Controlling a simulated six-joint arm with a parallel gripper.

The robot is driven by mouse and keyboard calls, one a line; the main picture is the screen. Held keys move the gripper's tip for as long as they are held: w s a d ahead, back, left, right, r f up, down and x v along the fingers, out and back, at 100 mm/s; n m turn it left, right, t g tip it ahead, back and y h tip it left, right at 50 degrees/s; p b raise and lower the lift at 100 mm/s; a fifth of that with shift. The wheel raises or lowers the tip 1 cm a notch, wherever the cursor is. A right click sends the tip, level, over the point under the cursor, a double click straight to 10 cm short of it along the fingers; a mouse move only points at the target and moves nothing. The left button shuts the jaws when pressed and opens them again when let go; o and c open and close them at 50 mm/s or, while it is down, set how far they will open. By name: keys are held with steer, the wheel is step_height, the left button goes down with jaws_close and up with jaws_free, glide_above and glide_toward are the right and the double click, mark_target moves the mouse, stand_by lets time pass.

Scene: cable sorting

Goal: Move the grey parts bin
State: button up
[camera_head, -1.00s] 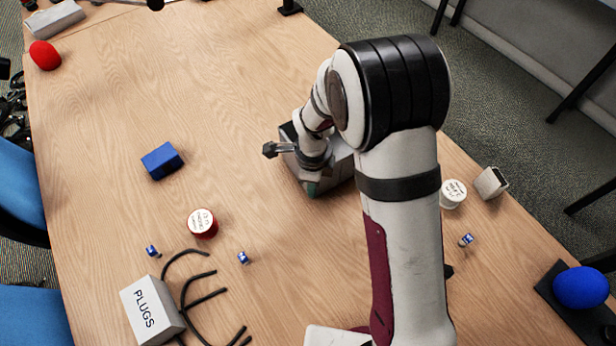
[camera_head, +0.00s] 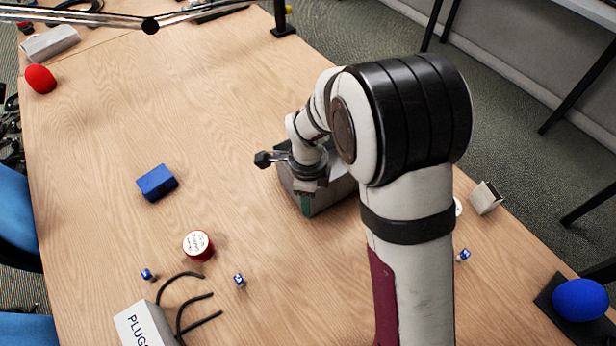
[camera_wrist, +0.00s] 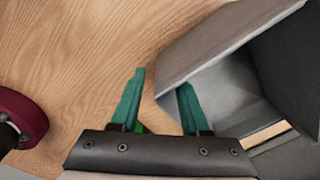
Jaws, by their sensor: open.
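The grey parts bin (camera_head: 334,197) stands on the wooden table at the middle of the head view, partly hidden behind my arm. In the wrist view its grey wall (camera_wrist: 208,48) and hollow inside fill the upper right. My gripper (camera_wrist: 158,95) is open, with two teal fingers. In the wrist view the left finger is over bare wood outside the bin, and the right finger overlaps the bin's edge and inside. In the head view the fingers (camera_head: 306,203) are at the bin's near left corner. I cannot tell whether they touch it.
A blue block (camera_head: 157,183) and a red spool (camera_head: 198,246) lie left of the bin. Small blue-and-white plugs, black cables (camera_head: 182,305) and a PLUGS box (camera_head: 143,325) are nearer. A grey open box (camera_head: 486,198) is at right.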

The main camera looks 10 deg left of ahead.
steer(key=r, duration=1.2)
steer(key=shift+s+r, duration=0.1)
steer(key=shift+s, duration=0.15)
steer(key=s+d+r+n+y, duration=0.1)
steer(key=s+d+n, duration=0.5)
steer(key=s, duration=0.4)
steer(key=s+d+r+n, duration=0.2)
steer(key=s+d+n, duration=0.4)
steer(key=s, duration=0.5)
steer(key=shift+s+d+g+y, duration=0.15)
steer(key=shift+d+g+y, duration=0.15)
steer(key=shift+d+y, duration=0.15)
